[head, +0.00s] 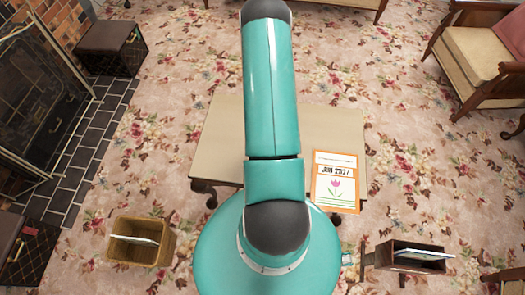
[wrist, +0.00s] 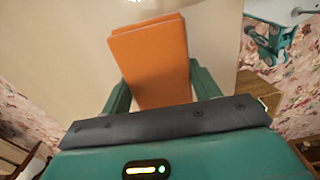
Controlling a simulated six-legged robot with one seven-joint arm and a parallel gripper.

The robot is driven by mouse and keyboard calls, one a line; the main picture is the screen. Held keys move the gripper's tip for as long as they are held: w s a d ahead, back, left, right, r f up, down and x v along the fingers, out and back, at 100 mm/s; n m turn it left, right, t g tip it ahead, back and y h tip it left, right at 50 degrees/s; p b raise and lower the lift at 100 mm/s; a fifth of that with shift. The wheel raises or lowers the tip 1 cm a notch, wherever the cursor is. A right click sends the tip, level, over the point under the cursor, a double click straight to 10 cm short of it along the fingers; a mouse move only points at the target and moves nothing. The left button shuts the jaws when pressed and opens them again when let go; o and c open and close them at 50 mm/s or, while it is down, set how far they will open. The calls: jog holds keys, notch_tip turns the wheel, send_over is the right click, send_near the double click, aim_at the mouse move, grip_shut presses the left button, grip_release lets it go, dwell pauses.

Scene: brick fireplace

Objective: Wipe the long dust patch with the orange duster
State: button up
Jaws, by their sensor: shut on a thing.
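The orange duster (wrist: 150,62) is a flat block between the two green fingers of my gripper (wrist: 162,88) in the wrist view. My gripper is shut on it, with the duster standing out beyond the fingers. A pale beige tabletop (wrist: 62,42) fills much of the wrist view behind the duster. The same table (head: 335,124) shows in the head view on both sides of my arm. My arm hides the table's middle, the gripper and the duster there. I cannot make out the long dust patch in either view. I cannot tell whether the duster touches the tabletop.
An orange-bordered calendar card (head: 337,180) is at the table's right front corner. A wicker basket (head: 140,253) stands at the lower left and a dark wooden rack (head: 405,262) at the lower right. A fireplace (head: 42,95) is on the left, an armchair (head: 478,58) at upper right.

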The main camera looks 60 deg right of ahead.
jog(key=shift+r, duration=0.4)
jog(key=shift+r, duration=1.5)
